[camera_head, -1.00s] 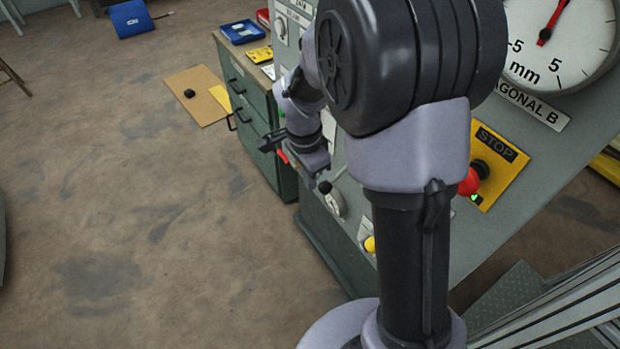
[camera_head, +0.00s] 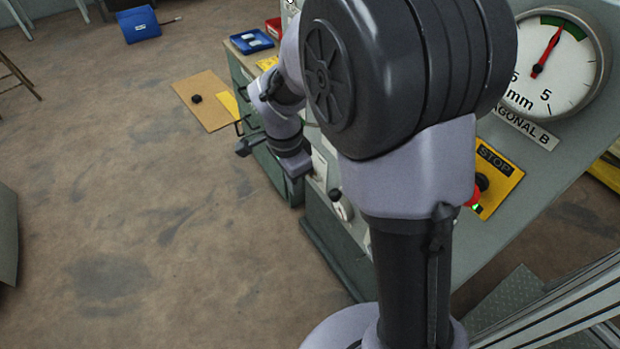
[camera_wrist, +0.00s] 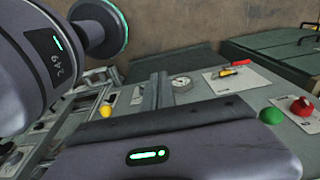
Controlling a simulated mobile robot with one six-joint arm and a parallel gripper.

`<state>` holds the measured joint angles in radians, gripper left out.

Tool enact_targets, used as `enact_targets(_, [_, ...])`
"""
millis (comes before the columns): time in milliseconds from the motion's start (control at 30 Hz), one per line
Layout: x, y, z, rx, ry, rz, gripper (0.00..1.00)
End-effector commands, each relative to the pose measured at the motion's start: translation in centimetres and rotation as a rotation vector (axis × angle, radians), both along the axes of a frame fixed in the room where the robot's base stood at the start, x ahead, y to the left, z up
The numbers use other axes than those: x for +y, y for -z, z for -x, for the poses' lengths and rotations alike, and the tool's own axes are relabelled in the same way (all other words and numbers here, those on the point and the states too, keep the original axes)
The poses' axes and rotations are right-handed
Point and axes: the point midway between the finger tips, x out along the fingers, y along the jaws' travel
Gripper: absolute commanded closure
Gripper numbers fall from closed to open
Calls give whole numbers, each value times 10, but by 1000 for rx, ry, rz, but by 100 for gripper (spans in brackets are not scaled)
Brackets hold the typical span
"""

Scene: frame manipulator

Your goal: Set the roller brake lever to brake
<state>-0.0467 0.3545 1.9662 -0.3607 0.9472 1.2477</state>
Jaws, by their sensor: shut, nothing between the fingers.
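My gripper (camera_head: 297,166) is small in the head view, at the left edge of the grey control panel, shut with nothing in it. A small lever with a black knob (camera_head: 335,195) on a pale round base stands on the panel just below and right of it, apart from it. The wrist view shows a red and yellow handle (camera_wrist: 236,66) on a white plate. I cannot tell which of these is the roller brake lever, and no brake marking is readable. The grey gripper body (camera_wrist: 180,150) fills the bottom of the wrist view; its fingertips are not clear there.
A red stop button on a yellow plate (camera_head: 499,175) and a large dial (camera_head: 555,65) are on the panel. The wrist view shows a green button (camera_wrist: 271,116), a red knob (camera_wrist: 301,106) and a small gauge (camera_wrist: 181,83). Open floor (camera_head: 130,230) lies left.

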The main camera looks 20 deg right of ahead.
Motion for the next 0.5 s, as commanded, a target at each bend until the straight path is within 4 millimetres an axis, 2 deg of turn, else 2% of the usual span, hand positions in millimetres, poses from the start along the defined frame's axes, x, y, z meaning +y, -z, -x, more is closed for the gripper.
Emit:
enact_targets(100, [22,-10,4,0,-3,0,100])
enact_targets(200, [34,-14,6,-1,-2,0,100])
enact_targets(500, [43,-16,9,0,1,0,100])
